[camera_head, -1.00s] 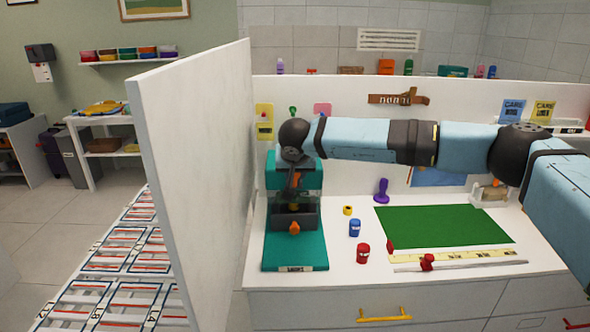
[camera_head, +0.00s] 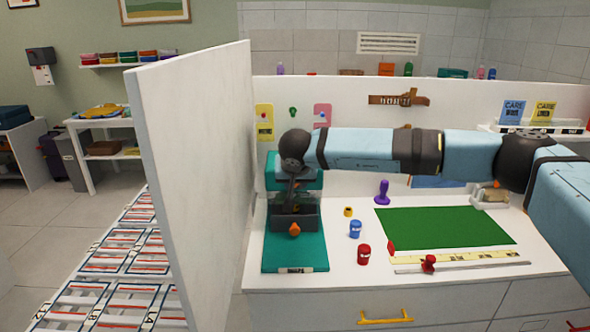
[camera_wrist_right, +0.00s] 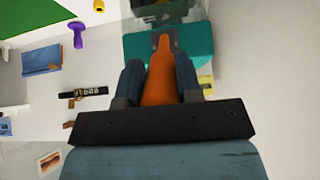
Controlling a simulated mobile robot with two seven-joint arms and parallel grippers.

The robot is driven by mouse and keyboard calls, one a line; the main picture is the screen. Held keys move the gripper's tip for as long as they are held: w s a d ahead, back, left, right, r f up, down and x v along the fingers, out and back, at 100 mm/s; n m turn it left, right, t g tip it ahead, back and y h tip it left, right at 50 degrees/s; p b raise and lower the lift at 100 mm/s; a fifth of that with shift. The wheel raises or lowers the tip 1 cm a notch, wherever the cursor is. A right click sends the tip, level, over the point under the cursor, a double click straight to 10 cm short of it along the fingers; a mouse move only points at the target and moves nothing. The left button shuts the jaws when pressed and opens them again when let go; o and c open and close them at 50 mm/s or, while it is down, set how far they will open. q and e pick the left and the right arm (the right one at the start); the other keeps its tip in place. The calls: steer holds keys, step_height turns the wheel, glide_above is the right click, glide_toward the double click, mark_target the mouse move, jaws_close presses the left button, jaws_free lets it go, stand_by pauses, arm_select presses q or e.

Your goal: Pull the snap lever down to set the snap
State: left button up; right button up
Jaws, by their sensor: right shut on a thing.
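The teal snap press (camera_head: 296,257) stands at the left end of the white counter, with a dark block and a small orange piece (camera_head: 294,230) at its front. My right gripper (camera_head: 291,196) reaches down at the press from above, partly hidden by its own wrist. In the right wrist view, the orange snap lever (camera_wrist_right: 160,85) lies between the two fingers of my right gripper (camera_wrist_right: 158,78), which is shut on it. The teal press also shows behind the lever in that view (camera_wrist_right: 195,43). In the head view the lever is mostly hidden. My left gripper is not in view.
A tall white partition (camera_head: 195,180) stands close left of the press. To the right are a yellow ring (camera_head: 348,211), blue jar (camera_head: 355,229), red jar (camera_head: 364,254), purple stamp (camera_head: 382,192) and green mat (camera_head: 445,227). My right arm spans above the counter.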

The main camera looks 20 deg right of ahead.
steer(key=shift+s+f, duration=0.4)
steer(key=shift+f, duration=0.45)
steer(key=shift+f+b, duration=0.15)
steer(key=shift+b, duration=0.15)
steer(key=shift+s+a+f+b, duration=0.1)
steer(key=shift+s+f+b, duration=0.25)
steer(key=shift+f+b, duration=0.4)
steer(key=shift+f, duration=0.1)
steer(key=shift+s+f+b, duration=0.25)
steer(key=shift+f+b, duration=0.4)
steer(key=shift+f, duration=0.4)
